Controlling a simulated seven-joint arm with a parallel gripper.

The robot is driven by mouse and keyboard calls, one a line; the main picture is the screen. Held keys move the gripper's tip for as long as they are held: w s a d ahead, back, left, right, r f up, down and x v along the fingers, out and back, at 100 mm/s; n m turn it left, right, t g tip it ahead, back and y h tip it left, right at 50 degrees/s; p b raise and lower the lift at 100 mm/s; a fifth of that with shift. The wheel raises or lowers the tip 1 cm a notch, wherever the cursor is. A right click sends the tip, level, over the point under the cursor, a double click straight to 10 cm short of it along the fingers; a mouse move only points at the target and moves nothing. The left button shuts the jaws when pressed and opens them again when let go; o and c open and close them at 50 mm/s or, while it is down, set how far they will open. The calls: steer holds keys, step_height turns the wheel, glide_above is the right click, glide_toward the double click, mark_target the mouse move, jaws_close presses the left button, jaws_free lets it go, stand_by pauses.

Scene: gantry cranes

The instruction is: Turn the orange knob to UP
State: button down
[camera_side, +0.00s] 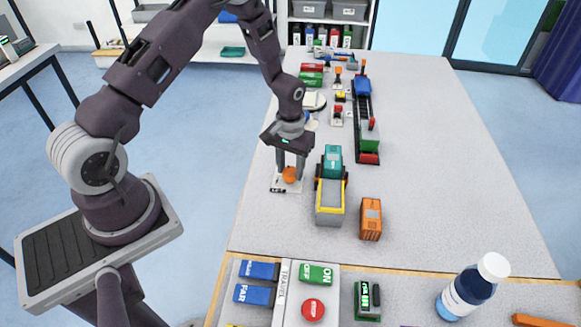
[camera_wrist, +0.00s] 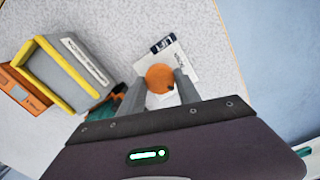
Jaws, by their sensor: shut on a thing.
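The orange knob (camera_side: 289,175) stands on a small white label plate (camera_side: 280,186) near the left edge of the table. In the wrist view the orange knob (camera_wrist: 160,77) shows as a round disc, with its white plate (camera_wrist: 183,62) printed with a dark block and small letters. My gripper (camera_side: 290,172) points down over the plate with its fingers on either side of the knob. In the wrist view my gripper (camera_wrist: 158,82) is shut on the knob. Which way the knob is turned cannot be read clearly.
A toy truck with a yellow-edged grey bed (camera_side: 330,205) stands close right of the knob. A control panel with blue and green buttons (camera_side: 317,272) and a bottle (camera_side: 470,290) are at the front. The table's right side is clear.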

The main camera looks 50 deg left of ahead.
mark_target(291, 171)
steer(key=m, duration=0.5)
steer(key=shift+m, duration=0.3)
steer(key=m, duration=0.5)
steer(key=shift+m, duration=0.3)
steer(key=c, duration=0.9)
jaws_free()
steer(key=shift+o, duration=0.2)
steer(key=shift+r, duration=0.1)
step_height(291, 171, up, 7)
